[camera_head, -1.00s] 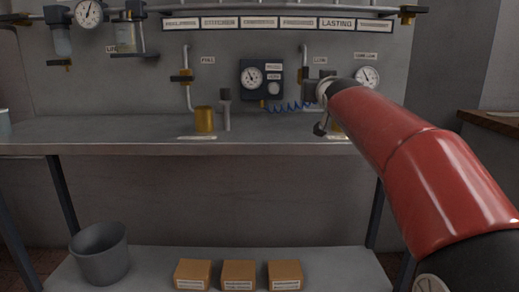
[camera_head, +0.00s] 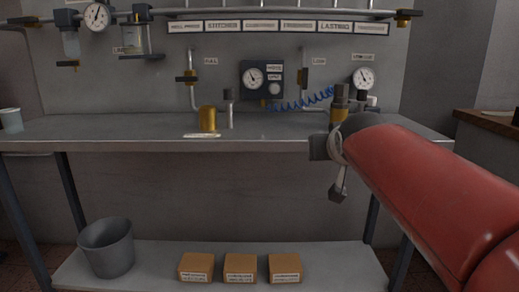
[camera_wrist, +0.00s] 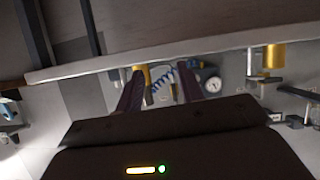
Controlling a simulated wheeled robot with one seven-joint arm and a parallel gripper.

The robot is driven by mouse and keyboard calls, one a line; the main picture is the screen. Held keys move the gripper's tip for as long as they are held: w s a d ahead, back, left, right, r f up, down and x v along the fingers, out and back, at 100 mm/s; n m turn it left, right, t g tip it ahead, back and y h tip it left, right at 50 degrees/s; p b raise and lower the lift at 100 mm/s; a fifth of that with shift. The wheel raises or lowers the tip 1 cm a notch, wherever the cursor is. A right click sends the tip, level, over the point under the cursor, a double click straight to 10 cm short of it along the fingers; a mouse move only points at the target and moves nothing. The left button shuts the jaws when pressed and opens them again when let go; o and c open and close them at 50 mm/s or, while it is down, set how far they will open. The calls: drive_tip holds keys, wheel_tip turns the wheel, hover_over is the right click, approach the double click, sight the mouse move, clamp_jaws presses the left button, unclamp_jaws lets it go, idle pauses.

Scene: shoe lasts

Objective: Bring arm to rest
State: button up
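My red arm reaches in from the right in the head view. My gripper (camera_head: 338,190) hangs at its end, in front of the bench's front edge and pointing down. In the wrist view my gripper (camera_wrist: 160,88) has its two dark fingers apart, with nothing held between them. The bench and its fittings show in the gap, beyond the fingers. In the head view the wrist hides part of the gripper.
The grey bench (camera_head: 120,128) holds a brass cup (camera_head: 208,119), a slim grey tool (camera_head: 229,108) and a black-and-brass tool (camera_head: 340,103) with a blue coiled hose. Below are a grey bucket (camera_head: 107,247) and three boxes (camera_head: 240,268). A side table (camera_head: 490,122) stands right.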

drive_tip(key=s+f+g, duration=0.3)
drive_tip(key=s+f, duration=0.7)
drive_tip(key=s, duration=0.3)
drive_tip(key=s+f+g+p, duration=0.1)
drive_tip(key=s+f+g, duration=0.3)
drive_tip(key=s+f, duration=0.7)
drive_tip(key=shift+s+d+y, duration=0.15)
drive_tip(key=shift+s+y, duration=0.15)
drive_tip(key=shift+s, duration=0.85)
